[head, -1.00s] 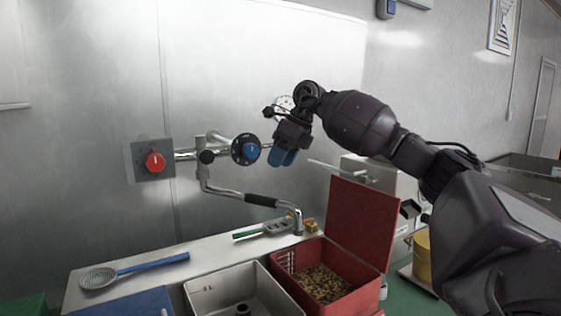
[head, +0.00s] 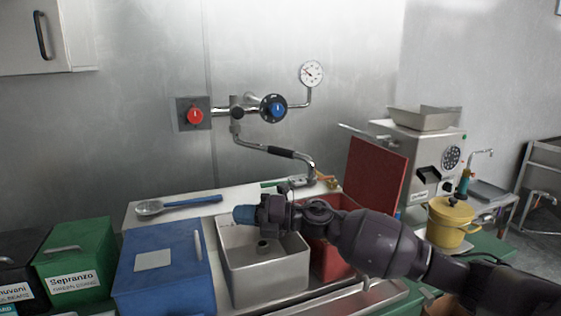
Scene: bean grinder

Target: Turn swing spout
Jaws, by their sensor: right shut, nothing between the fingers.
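The swing spout (head: 268,150) is a chrome pipe with a black grip sleeve (head: 281,152), mounted on the metal wall below a valve with a blue centre (head: 277,108) and a red knob (head: 195,116). Its arm points right and its downturned outlet (head: 312,170) is near the back of the red bin. My right gripper (head: 245,215) is shut and empty, its blue fingertips pointing left above the white-grey bin (head: 262,283). It is below and in front of the spout, apart from it. My left gripper is not in view.
A red bin (head: 328,262) with a raised lid (head: 374,172) stands partly behind my right arm. Blue (head: 160,275) and green (head: 75,262) boxes stand at left. A blue-handled strainer (head: 178,205) lies on the ledge. A grinder machine (head: 420,150) and yellow pot (head: 450,222) are at right.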

